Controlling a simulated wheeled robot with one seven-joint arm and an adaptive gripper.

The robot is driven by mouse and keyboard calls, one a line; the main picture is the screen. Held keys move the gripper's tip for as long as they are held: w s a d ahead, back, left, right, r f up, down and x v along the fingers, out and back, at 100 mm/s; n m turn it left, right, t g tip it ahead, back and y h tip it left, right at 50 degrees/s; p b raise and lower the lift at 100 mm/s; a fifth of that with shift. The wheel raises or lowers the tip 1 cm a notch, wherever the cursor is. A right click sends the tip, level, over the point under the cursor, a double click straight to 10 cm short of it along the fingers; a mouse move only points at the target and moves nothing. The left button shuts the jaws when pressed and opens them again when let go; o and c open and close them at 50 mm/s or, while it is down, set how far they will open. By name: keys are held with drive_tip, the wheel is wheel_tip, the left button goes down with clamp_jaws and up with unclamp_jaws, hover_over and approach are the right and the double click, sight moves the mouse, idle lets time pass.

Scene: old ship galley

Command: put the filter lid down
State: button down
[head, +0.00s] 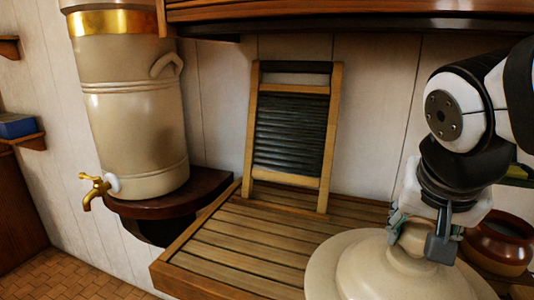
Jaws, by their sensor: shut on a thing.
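The filter lid (345,268) is a wide, round, cream lid with a raised middle, at the bottom right of the head view. My gripper (421,243) is above its middle, with its fingers closed around the top of the lid. The lid covers the front right part of the slatted wooden board (225,246). I cannot tell whether it touches the board or hangs above it. The lid's lower edge runs out of the picture.
A washboard (293,132) leans on the wall at the board's back. The cream stoneware filter (135,125), with a brass tap (93,190), stands on a dark shelf (165,205) at left. A brown pot (497,243) is right of the lid. The board's left part is clear.

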sight(444, 288)
drive_tip(key=s, duration=0.1)
drive_tip(key=s+d+m, duration=0.1)
drive_tip(key=s, duration=0.1)
drive_tip(key=s+d+r+m+b, duration=0.1)
drive_tip(key=shift+s+d+g+h, duration=0.25)
drive_tip(key=shift+s+g+h, duration=0.05)
drive_tip(key=shift+s+h, duration=0.1)
drive_tip(key=shift+d+r, duration=0.1)
drive_tip(key=w+d+p, duration=0.1)
drive_tip(key=w+d, duration=0.3)
drive_tip(key=w, duration=0.5)
drive_tip(key=w+d, duration=0.4)
drive_tip(key=w, duration=0.5)
wheel_tip(444, 288, down, 7)
drive_tip(key=shift+a, duration=0.2)
drive_tip(key=c, duration=0.8)
unclamp_jaws()
drive_tip(key=shift+f, duration=0.2)
